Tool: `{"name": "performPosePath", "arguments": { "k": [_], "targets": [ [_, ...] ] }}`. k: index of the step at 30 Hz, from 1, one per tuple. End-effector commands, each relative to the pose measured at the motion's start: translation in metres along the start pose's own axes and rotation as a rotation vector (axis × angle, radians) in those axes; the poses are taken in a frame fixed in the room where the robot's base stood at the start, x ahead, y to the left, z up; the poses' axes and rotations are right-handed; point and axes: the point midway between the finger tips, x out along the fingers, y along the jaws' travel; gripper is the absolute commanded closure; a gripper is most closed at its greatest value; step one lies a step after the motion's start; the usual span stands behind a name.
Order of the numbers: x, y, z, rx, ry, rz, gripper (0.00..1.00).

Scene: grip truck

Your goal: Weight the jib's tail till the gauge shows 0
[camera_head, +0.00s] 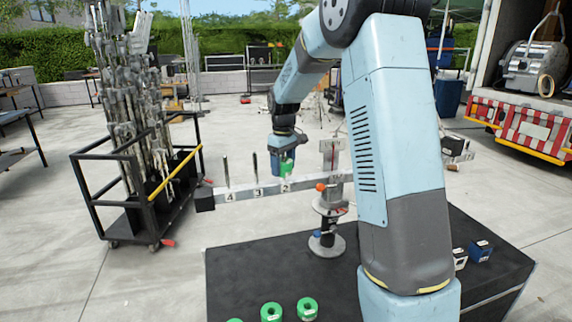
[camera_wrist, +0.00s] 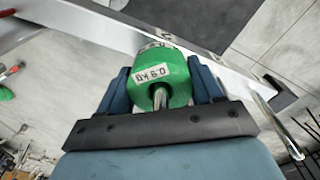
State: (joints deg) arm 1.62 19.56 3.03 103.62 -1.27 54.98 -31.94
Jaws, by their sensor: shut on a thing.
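My gripper (camera_head: 285,152) is shut on a green ring weight (camera_head: 288,169) at the number 2 station of the jib's pale beam (camera_head: 240,193). In the wrist view the weight (camera_wrist: 160,75) sits between both fingers, with a light label too hard to read surely. A metal peg tip shows in its hole, so the weight appears to be around the peg. The pegs at 4 (camera_head: 225,170) and 3 (camera_head: 255,164) stand bare. The gauge plate (camera_head: 332,158) stands above the pivot stand (camera_head: 327,242); its reading is too small to tell.
Green weights (camera_head: 271,312) lie at the front of the black table (camera_head: 240,270). Small dark boxes (camera_head: 480,251) stand at its right. A cart of stands (camera_head: 140,190) is left, just beyond the beam's dark end block (camera_head: 203,199). My arm hides part of the jib.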

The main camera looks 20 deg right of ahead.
Motion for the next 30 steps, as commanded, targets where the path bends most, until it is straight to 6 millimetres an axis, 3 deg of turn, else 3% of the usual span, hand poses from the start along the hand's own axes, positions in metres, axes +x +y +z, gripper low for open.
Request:
{"name": "performPosePath", "arguments": {
  "k": [1, 2, 10, 22, 30],
  "targets": [
    [0.021, -0.002, 0.011, 0.005, -0.041, -0.024, 0.91],
    [0.021, -0.002, 0.011, 0.005, -0.041, -0.023, 0.32],
    [0.021, -0.001, 0.012, 0.007, -0.041, -0.023, 0.06],
    [0.014, 0.001, 0.013, 0.010, -0.041, -0.021, 0.05],
    [-0.035, -0.001, 0.009, 0.006, -0.026, -0.012, 0.05]
  ]
}}
